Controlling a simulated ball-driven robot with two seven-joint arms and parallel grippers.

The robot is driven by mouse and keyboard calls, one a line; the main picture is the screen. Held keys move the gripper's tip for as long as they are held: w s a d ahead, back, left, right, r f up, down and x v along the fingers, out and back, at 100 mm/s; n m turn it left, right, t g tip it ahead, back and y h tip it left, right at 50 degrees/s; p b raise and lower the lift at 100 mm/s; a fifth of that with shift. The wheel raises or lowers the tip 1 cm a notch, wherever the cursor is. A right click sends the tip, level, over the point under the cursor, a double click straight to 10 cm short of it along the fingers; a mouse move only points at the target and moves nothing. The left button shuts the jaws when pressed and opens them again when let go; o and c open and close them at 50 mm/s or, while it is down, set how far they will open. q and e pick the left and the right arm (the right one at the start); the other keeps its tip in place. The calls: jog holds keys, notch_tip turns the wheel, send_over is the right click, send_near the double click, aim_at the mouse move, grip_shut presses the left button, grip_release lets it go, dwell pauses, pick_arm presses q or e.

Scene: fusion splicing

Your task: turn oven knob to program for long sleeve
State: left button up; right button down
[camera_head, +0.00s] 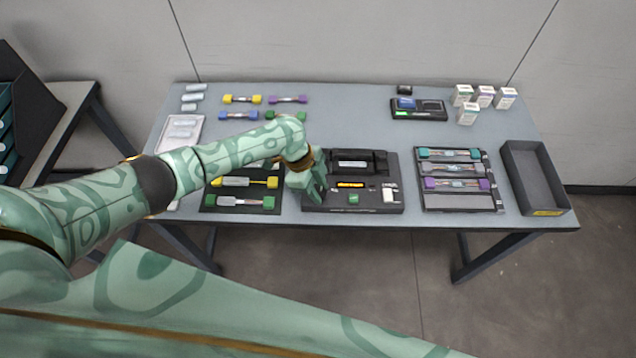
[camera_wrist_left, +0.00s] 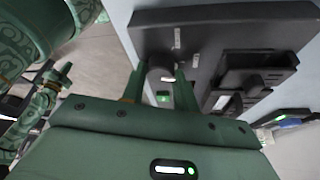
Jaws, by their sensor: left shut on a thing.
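The black splicing station with its oven (camera_head: 352,208) lies on the table in front of my left arm. It fills the upper right of the left wrist view (camera_wrist_left: 215,30). My left gripper (camera_head: 315,190) reaches down onto the left part of this station. In the left wrist view, the two fingers of my left gripper (camera_wrist_left: 158,82) are shut on the round oven knob (camera_wrist_left: 158,72), one on each side. A small green light (camera_wrist_left: 163,97) shows beside it. The knob's setting cannot be read, and the knob is hidden in the head view.
A dark mat (camera_head: 240,209) with yellow and green sleeve holders lies left of the station. A tray (camera_head: 458,202) with teal and purple holders and an empty black bin (camera_head: 553,183) stand to its right. White boxes (camera_head: 468,114) stand at the back right.

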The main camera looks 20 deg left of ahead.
pick_arm(q)
jog(key=shift+r+n+t+p, duration=0.1)
jog(key=shift+n+t+p, duration=0.3)
jog(key=shift+n+p, duration=0.4)
jog(key=o, duration=1)
jog(key=shift+c, duration=0.2)
jog(key=p+v, duration=0.4)
jog(key=v, duration=1.2)
jog(key=shift+s+r, duration=0.1)
